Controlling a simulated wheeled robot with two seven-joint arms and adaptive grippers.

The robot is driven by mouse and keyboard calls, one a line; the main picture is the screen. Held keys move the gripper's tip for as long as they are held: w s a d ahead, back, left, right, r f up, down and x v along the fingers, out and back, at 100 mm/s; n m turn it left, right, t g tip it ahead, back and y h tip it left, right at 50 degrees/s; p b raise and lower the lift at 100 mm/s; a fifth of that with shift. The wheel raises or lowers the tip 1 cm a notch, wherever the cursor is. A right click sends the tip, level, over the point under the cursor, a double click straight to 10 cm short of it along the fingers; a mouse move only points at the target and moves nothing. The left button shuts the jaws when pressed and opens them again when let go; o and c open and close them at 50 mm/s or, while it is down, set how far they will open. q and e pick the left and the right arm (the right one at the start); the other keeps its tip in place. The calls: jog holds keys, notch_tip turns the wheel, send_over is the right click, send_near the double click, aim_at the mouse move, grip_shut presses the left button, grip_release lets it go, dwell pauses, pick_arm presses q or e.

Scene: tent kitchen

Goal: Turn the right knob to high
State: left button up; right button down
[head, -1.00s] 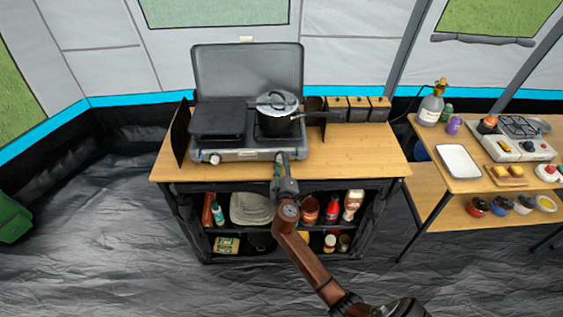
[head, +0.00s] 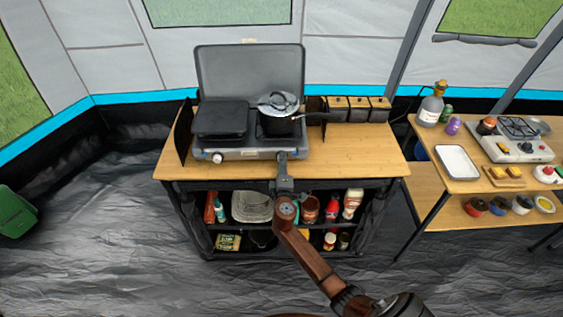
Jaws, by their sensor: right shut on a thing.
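The grey camping stove (head: 245,154) stands on the wooden table with its lid raised. Its left knob (head: 217,158) shows as a pale round dial on the front panel. The right knob is hidden behind my right gripper (head: 282,158), which is at the right part of the stove's front panel. The gripper is shut on the right knob, with its fingers pointing away from me at the panel. The knob's setting cannot be seen. My left gripper is not in view.
A lidded pot (head: 278,115) sits on the right burner, its handle pointing right. A black griddle (head: 221,120) covers the left burner. Canisters (head: 359,108) stand to the right. A second table (head: 466,180) holds a tray and a small stove. The tabletop's front right is clear.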

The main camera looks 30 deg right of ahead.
jog(key=shift+a, duration=0.1)
jog(key=c, duration=1.7)
grip_release()
jog(key=shift+c, duration=0.2)
jog(key=shift+o, duration=0.7)
jog(key=shift+f, duration=0.1)
jog(key=shift+s, duration=0.1)
jog(key=v, duration=0.7)
jog(key=shift+s+a, duration=0.25)
jog(key=shift+a, duration=0.05)
